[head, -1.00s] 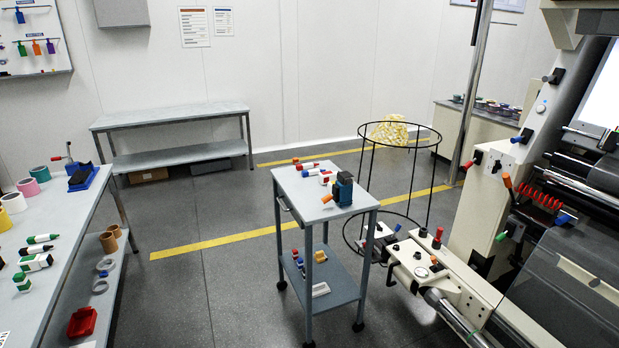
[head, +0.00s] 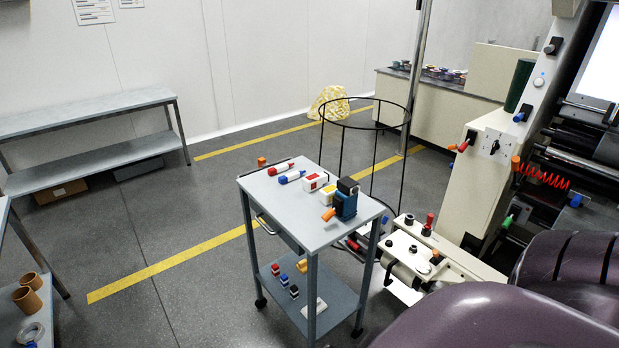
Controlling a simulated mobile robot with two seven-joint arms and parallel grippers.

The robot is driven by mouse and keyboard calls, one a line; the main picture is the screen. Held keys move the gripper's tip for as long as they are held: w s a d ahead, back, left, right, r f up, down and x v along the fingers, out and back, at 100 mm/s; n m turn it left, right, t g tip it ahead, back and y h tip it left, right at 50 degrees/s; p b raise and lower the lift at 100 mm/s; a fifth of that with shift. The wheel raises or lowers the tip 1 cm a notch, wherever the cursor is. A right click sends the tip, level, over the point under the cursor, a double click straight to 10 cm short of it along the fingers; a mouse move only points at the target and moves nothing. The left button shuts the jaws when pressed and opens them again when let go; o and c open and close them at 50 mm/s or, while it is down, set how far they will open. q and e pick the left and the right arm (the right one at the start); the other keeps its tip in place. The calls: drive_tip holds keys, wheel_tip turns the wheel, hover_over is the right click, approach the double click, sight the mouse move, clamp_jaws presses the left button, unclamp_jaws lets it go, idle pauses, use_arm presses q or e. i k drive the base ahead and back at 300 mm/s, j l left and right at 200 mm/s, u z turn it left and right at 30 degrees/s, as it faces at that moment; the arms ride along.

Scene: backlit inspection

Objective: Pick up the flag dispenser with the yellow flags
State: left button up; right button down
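A small white flag dispenser with a yellow top (head: 328,192) sits on the top shelf of the grey cart (head: 268,212). It stands just left of a dark blue and black device with an orange handle (head: 345,199). A similar white dispenser with a red top (head: 315,182) sits right behind it. Purple arm links, which look like my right arm, fill the lower right corner. Neither of my grippers shows.
Red and blue markers (head: 291,176) lie on the cart top, with an orange-topped item at its back edge. The cart's lower shelf (head: 333,294) holds small blocks. A cream machine (head: 408,258) and a black wire hoop stand (head: 379,107) are close on the right. Floor left of the cart is clear.

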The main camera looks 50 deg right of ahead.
sight(326, 195)
drive_tip(key=i, duration=1.3)
drive_tip(key=i+z, duration=0.4)
drive_tip(key=i+j+z, duration=0.15)
drive_tip(key=z, duration=0.25)
drive_tip(key=i+z, duration=0.1)
drive_tip(key=z, duration=1.35)
